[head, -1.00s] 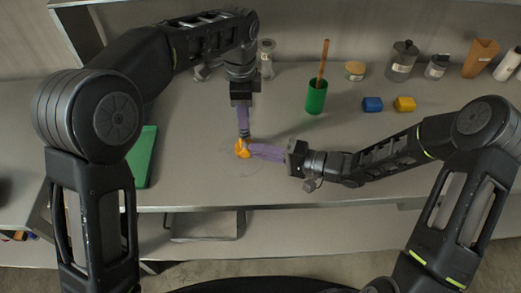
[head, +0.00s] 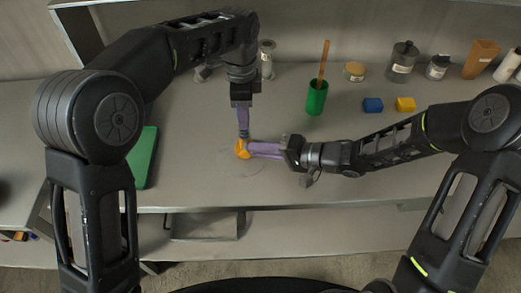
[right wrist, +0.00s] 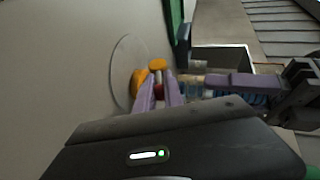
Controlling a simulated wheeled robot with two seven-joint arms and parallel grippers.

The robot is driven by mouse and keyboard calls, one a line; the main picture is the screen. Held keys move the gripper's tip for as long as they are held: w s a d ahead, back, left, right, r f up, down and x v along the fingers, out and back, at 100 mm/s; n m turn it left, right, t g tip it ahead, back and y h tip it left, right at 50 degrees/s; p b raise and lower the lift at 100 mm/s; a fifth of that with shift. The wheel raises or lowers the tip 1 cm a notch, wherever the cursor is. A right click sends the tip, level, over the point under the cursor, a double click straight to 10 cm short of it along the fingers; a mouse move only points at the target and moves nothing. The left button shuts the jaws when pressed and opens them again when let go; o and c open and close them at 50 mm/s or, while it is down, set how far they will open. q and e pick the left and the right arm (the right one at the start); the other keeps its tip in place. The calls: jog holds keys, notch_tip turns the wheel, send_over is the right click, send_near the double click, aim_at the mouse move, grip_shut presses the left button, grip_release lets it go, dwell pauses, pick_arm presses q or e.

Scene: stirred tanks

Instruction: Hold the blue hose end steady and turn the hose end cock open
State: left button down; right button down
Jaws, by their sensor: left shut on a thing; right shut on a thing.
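The orange hose end cock (head: 241,150) is between my two grippers near the middle of the bench in the head view; its orange parts (right wrist: 157,65) also show in the right wrist view. A small red part (right wrist: 158,91) lies between my right fingertips, likely the cock's handle. My left gripper (head: 243,137) points down from the back, shut on the hose end (right wrist: 192,82). A little of the blue hose (right wrist: 256,99) shows beside the left fingers in the wrist view. My right gripper (head: 253,150) comes in from the right, shut on the cock. Its fingers partly hide the grip.
A green cup (head: 316,99) with a wooden stick stands behind. Blue (head: 372,105) and yellow (head: 405,104) blocks, jars and bottles are at the back right. A green board (head: 146,158) lies left. The bench front is clear, with a faint ring (head: 240,163) by the cock.

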aim_at(245, 148)
jog(key=h, duration=0.1)
jog(key=r+n+h, duration=0.1)
jog(key=h, duration=0.1)
jog(key=shift+s+a+r+g, duration=0.1)
jog(key=shift+a+r+g, duration=0.05)
jog(key=shift+a+g, duration=0.2)
jog(key=shift+s+a+r+n+h, duration=0.15)
jog(key=shift+a+h, duration=0.1)
jog(key=shift+h, duration=0.4)
jog(key=shift+w+a+n+h, duration=0.1)
jog(key=shift+a+n+h, duration=0.1)
jog(key=shift+h, duration=0.45)
jog(key=shift+s+a+g+h, duration=0.2)
jog(key=shift+a+g+h, duration=0.1)
jog(key=shift+h, duration=0.5)
jog(key=shift+s+a+f+n+h, duration=0.1)
jog(key=shift+f+n+h, duration=0.2)
jog(key=shift+h, duration=0.4)
jog(key=shift+w+a+r+h, duration=0.1)
jog(key=shift+w+r+h, duration=0.2)
jog(key=shift+r+h, duration=0.25)
jog(key=shift+w+a+r+n+h, duration=0.15)
jog(key=shift+a+r+n+h, duration=0.15)
jog(key=shift+h, duration=0.6)
jog(key=shift+w+a+r+n+h, duration=0.15)
jog(key=shift+a+h, duration=0.25)
jog(key=shift+h, duration=0.45)
jog(key=shift+r, duration=0.1)
